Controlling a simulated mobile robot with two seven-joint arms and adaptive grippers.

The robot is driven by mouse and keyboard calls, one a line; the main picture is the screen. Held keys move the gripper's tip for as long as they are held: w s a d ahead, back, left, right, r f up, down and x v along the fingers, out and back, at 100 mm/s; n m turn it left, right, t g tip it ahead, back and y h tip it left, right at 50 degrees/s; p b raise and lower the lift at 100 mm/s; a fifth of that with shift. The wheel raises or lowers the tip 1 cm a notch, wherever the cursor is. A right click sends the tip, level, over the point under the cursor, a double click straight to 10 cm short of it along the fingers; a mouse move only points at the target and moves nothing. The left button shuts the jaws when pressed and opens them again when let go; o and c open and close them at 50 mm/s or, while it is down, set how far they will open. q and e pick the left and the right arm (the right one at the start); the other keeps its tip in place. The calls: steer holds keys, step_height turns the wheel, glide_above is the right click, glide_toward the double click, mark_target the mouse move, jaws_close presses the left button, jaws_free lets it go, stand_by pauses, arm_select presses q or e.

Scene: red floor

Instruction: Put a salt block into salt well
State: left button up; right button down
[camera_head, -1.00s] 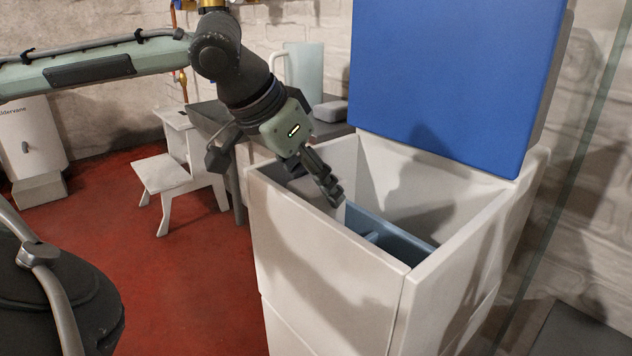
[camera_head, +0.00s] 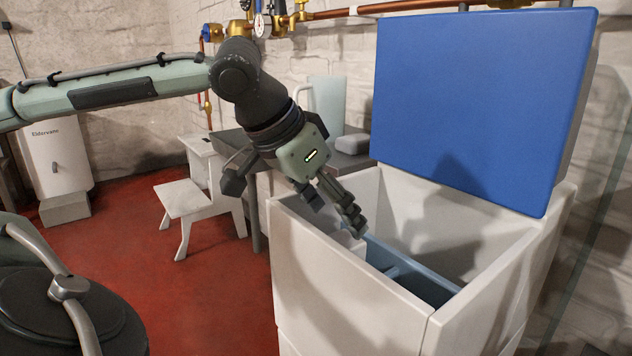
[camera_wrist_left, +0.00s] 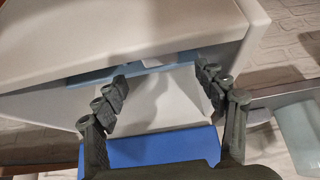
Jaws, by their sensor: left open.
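The salt well is a white open-topped cabinet (camera_head: 345,285) at right in the head view, with its blue lid (camera_head: 470,110) raised behind. Inside is a blue insert (camera_head: 415,280). My left gripper (camera_head: 332,208) points down over the well's left side, its fingers apart. A pale block-like shape (camera_head: 348,240) shows just below the fingertips inside the well; I cannot tell for sure that it is the salt block. In the left wrist view my gripper (camera_wrist_left: 165,90) is open, with nothing clearly held between its fingers. My right gripper is not in view.
A dark table (camera_head: 240,143) behind the well holds a grey block (camera_head: 353,144) and a pale jug (camera_head: 326,105). A white step stool (camera_head: 195,200) stands on the red floor (camera_head: 190,290). Pipes with gauges run along the wall.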

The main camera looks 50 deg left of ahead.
arm_select(q)
steer(key=v, duration=1)
steer(key=shift+r, duration=0.15)
steer(key=shift+s, duration=0.1)
